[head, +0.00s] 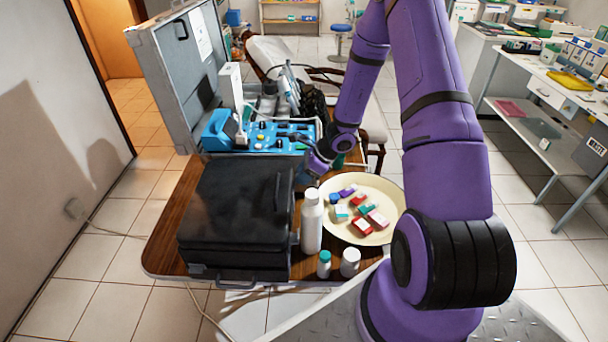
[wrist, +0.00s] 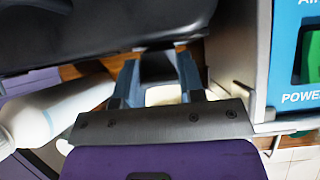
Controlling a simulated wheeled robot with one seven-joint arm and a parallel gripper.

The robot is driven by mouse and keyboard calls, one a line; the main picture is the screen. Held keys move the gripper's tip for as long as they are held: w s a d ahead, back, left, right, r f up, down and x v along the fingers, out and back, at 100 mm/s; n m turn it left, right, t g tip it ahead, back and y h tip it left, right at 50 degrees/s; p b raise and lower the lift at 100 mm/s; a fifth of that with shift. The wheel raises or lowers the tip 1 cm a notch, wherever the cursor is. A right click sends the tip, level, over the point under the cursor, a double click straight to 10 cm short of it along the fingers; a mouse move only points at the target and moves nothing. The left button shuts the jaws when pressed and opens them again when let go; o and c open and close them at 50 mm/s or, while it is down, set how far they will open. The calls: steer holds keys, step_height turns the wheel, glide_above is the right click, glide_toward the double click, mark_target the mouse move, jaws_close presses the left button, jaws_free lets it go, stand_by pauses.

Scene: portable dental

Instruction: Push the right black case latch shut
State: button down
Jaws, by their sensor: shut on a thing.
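The black case (head: 235,215) lies closed on the wooden cart top. My gripper (head: 312,168) is low at the case's right side, toward its far end, and the arm partly hides it. In the wrist view the case (wrist: 60,35) fills the top left. My gripper (wrist: 156,62) has its two blue-grey fingers at the case's edge, around a small dark piece (wrist: 156,66) that looks like the right latch. The fingers are shut on it. Whether the latch lies flush with the case cannot be told.
A white bottle (head: 312,222) stands close to the case's right side, also in the wrist view (wrist: 40,115). A blue device (head: 265,137) in the open grey case (head: 172,70) is close behind. A cream plate (head: 390,190) with small boxes and two small bottles are to the right.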

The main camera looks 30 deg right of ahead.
steer(key=c, duration=0.7)
jaws_free()
steer(key=v, duration=1)
steer(key=shift+s+d+r, duration=0.1)
steer(key=shift+d+r, duration=0.1)
steer(key=shift+r, duration=0.15)
